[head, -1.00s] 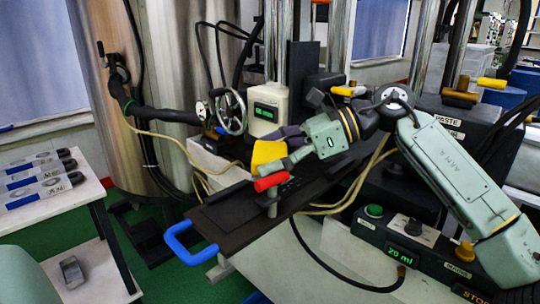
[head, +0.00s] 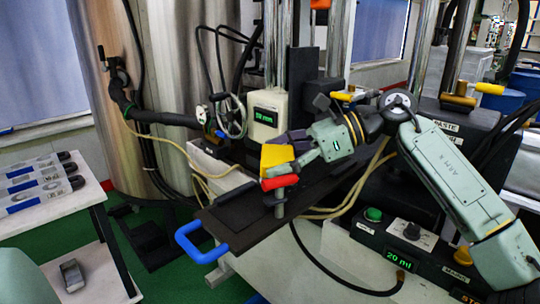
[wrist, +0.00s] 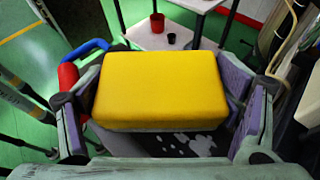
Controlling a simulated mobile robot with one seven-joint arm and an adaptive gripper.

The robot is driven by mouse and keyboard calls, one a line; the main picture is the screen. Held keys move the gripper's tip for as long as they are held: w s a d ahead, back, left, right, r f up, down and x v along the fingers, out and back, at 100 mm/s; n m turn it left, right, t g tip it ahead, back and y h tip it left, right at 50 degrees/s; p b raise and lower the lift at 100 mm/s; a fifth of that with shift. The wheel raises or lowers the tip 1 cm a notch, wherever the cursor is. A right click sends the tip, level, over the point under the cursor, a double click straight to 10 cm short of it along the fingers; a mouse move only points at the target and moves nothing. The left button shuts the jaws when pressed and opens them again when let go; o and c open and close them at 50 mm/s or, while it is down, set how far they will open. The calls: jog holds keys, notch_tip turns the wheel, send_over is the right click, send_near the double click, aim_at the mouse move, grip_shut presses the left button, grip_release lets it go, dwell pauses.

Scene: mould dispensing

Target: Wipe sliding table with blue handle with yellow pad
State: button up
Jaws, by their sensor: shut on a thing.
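The yellow pad (head: 277,155) is held between the fingers of my gripper (head: 290,150), which is shut on it. In the wrist view the pad (wrist: 160,90) fills the middle, with the purple-lined fingers of my gripper (wrist: 160,105) at its left and right sides. The dark sliding table (head: 236,214) has a blue handle (head: 195,245) at its near left end. The blue handle also shows in the wrist view (wrist: 90,47). The pad appears over the table, behind the red handle; contact cannot be told. A dark surface with white spots (wrist: 170,146) shows below the pad.
A red handle (head: 280,182) on a metal post stands close by the pad. A wheel (head: 232,116) and a display box (head: 264,115) are behind. A bench with labelled tools (head: 38,180) is at left. A control panel (head: 385,255) is at front right.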

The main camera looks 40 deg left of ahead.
jog(key=f, duration=0.1)
jog(key=w+f, duration=0.1)
jog(key=shift+f+h, duration=0.3)
jog(key=shift+w+a+f, duration=0.15)
jog(key=shift+w+f, duration=0.25)
jog(key=shift+w, duration=0.35)
jog(key=shift+w+r+p, duration=0.25)
jog(key=shift+r+p, duration=0.3)
jog(key=shift+p, duration=0.1)
jog(key=shift+w+d+r+p, duration=0.1)
jog(key=shift+w+d+p, duration=0.1)
jog(key=shift+w+p, duration=0.85)
jog(key=shift+w+r, duration=0.1)
jog(key=shift+w, duration=0.2)
